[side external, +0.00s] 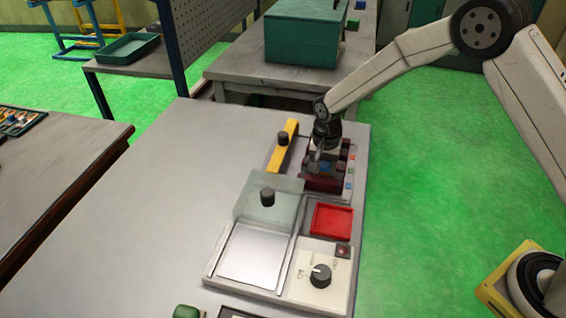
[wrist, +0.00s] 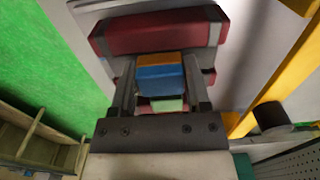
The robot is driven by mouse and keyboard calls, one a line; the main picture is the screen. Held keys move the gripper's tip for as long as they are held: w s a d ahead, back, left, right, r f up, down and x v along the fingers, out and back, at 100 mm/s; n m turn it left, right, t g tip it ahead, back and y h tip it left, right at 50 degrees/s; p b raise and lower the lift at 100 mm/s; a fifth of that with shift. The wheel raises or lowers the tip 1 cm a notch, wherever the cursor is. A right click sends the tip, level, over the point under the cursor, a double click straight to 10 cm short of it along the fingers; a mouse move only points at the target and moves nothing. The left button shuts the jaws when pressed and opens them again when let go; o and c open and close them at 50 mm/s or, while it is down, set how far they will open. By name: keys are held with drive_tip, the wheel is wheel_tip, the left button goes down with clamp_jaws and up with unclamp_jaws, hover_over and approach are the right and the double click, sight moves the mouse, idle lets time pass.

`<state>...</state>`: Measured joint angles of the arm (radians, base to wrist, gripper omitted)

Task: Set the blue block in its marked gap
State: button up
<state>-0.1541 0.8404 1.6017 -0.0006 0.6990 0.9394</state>
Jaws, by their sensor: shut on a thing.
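My gripper (wrist: 160,80) has a finger on each side of a blue block (wrist: 160,78) in the wrist view and is shut on it. An orange piece (wrist: 160,58) shows just beyond the blue block, and a pale green piece (wrist: 167,104) shows nearer the palm. A dark red fixture (wrist: 150,35) lies past the fingertips. In the side view my gripper (side external: 326,155) points down over the dark red fixture (side external: 322,185), with a small patch of blue visible there. The marked gap cannot be made out, and I cannot tell whether the block touches the fixture.
A yellow bar (side external: 283,148) with a black knob lies left of the fixture. A greenish cover (side external: 255,205) with a knob, a red tray (side external: 331,219) and a dial panel (side external: 318,278) are in front. Small coloured squares line the fixture's right side. The table's left part is clear.

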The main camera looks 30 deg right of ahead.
idle(0.3)
drive_tip(key=o, duration=1.3)
drive_tip(key=shift+o, duration=0.2)
drive_tip(key=shift+r, duration=0.15)
drive_tip(key=shift+r, duration=3.35)
